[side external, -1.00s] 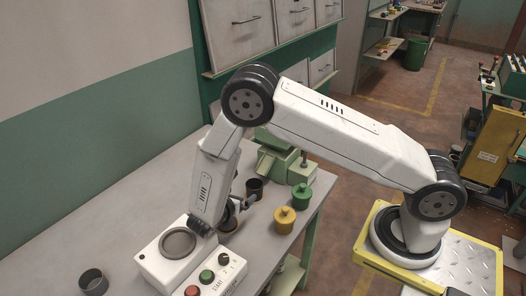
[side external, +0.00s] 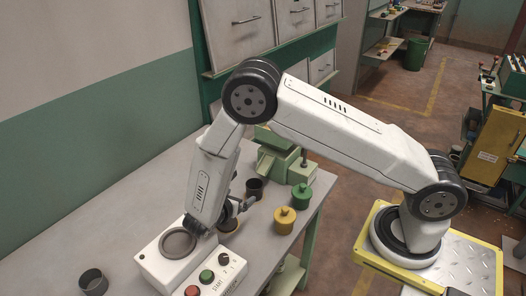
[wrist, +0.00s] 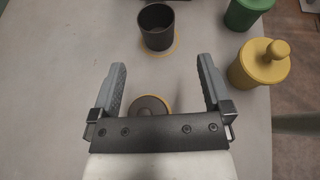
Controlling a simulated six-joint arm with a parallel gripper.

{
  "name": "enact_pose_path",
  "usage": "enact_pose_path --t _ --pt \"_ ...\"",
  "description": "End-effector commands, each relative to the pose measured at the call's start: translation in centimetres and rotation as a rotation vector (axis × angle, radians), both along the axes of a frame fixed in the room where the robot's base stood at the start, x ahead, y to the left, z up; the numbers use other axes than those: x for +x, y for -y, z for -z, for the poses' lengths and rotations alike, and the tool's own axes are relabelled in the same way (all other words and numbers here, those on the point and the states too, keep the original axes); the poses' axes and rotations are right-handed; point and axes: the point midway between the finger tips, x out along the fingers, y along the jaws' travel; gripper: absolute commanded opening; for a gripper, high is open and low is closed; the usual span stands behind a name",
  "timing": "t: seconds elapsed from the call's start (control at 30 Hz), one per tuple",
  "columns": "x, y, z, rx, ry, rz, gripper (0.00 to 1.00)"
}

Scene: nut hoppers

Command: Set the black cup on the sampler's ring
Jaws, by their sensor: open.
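A black cup (side external: 255,186) stands upright on the bench behind the sampler; in the wrist view it (wrist: 157,30) stands beyond my fingertips on a yellow-edged mark. The sampler is a white box (side external: 150,266) with a grey ring (side external: 178,243) on top and nothing on it. My gripper (wrist: 162,66) is open and empty, short of the cup. In the side view my gripper (side external: 242,205) is partly hidden behind my arm.
A dark round piece (wrist: 150,106) on a yellow mark lies below my jaws. A yellow lidded jar (side external: 285,220) and a green one (side external: 302,195) stand to the right. Another dark cup (side external: 93,282) stands left of the sampler.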

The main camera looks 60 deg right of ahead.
Motion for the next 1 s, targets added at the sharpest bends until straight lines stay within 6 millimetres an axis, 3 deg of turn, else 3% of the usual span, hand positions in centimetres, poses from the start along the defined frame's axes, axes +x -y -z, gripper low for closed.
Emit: enact_pose_path --t 0.17,0.43,0.7,1.0 --pt "-1.1 0.7 -1.0 0.083 0.030 0.092 1.00" --pt "-4.9 1.8 -3.5 0.349 0.153 0.388 1.00" --pt "-8.5 1.5 -6.3 0.633 0.354 0.723 1.00" --pt "-11.0 0.7 -9.5 0.921 0.647 1.088 1.00"
